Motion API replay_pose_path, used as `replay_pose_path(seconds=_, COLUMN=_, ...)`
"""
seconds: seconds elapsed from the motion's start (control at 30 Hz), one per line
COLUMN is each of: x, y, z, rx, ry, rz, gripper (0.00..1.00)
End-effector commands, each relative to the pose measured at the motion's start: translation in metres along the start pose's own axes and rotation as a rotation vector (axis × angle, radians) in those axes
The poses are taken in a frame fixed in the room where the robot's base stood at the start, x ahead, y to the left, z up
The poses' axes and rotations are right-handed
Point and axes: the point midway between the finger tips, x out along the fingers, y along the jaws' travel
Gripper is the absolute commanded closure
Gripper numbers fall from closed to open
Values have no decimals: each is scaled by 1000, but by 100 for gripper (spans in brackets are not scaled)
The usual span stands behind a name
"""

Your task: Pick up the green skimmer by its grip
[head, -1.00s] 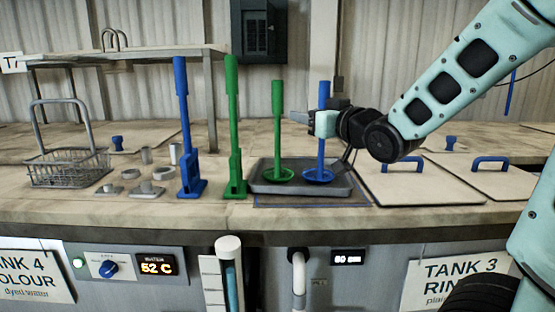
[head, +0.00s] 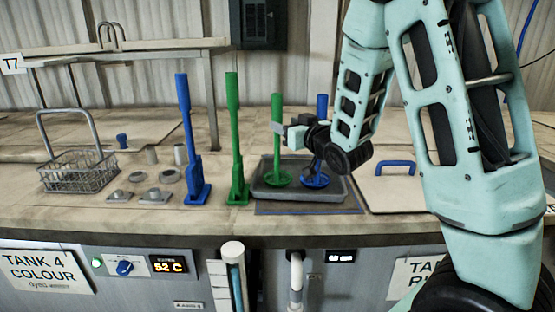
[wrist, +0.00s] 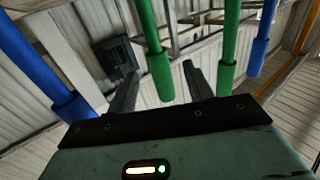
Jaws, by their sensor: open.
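The green skimmer (head: 278,120) stands upright in the grey tray, its flat round disc at the bottom. My gripper (head: 279,130) comes in from the right, its fingertips at the height of the skimmer's grip. In the wrist view my open fingers (wrist: 160,88) have the green skimmer's grip (wrist: 160,75) showing in the gap between them. Whether it lies fully between the pads or just beyond the tips I cannot tell. Nothing is held.
A blue skimmer (head: 321,105) stands right of the green one, partly behind my gripper. A green paddle (head: 233,120) and a blue paddle (head: 187,120) stand to the left. The grey tray (head: 262,193) lies beneath. A wire basket (head: 75,172) sits far left.

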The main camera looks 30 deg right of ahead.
Motion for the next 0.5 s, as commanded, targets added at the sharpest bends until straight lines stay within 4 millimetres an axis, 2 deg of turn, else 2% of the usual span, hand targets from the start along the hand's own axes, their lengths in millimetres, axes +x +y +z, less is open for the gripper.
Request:
replay_pose_path(seconds=0.1, x=17, y=0, z=-2, rx=-2, ry=-2, rz=0, gripper=49)
replay_pose_path(seconds=0.37, x=30, y=0, z=0, rx=0, ry=-2, rz=0, gripper=49)
replay_pose_path(seconds=0.5, x=45, y=1, z=-2, rx=-2, ry=-4, rz=-1, gripper=49)
